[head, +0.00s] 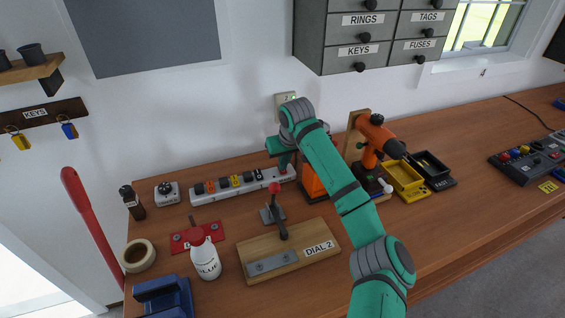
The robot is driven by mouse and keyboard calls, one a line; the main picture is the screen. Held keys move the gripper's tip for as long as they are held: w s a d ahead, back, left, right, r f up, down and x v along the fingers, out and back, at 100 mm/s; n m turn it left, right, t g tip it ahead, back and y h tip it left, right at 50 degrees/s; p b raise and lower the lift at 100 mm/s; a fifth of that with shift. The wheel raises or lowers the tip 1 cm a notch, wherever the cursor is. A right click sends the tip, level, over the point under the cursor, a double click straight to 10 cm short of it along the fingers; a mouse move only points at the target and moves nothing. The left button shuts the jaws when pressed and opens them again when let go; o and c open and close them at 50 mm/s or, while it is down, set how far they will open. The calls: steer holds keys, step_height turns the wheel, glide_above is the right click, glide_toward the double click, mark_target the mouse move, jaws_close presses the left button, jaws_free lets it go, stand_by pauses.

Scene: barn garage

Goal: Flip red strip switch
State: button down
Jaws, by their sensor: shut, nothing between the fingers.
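A white power strip (228,190) lies along the back of the workbench, close to the wall. Black plugs with orange and yellow marks sit along its top. My gripper (285,166) is at the right end of the strip, its shut fingers pointing down, with nothing held. It looks very close to the strip's top; I cannot tell whether it touches. I cannot make out a red switch on the strip; that end is partly hidden by my gripper.
A lever on a wooden board (318,239), a white glue bottle (204,262) and a tape roll (138,256) stand in front. An orange drill (374,134) and a yellow tray (405,181) are to the right. Drawers (358,37) hang above.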

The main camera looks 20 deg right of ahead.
steer(key=v, duration=0.3)
steer(key=shift+w+a+r, duration=0.15)
steer(key=shift+w+r, duration=0.1)
steer(key=shift+r, duration=0.25)
steer(key=s+a+r, duration=0.4)
steer(key=s+r, duration=0.5)
steer(key=s, duration=0.3)
steer(key=shift+s, duration=0.35)
steer(key=shift+d+r, duration=0.1)
glide_above(283, 172)
steer(key=s, duration=0.3)
steer(key=shift+d+r, duration=0.2)
steer(key=shift+r, duration=0.3)
steer(key=shift+f, duration=0.1)
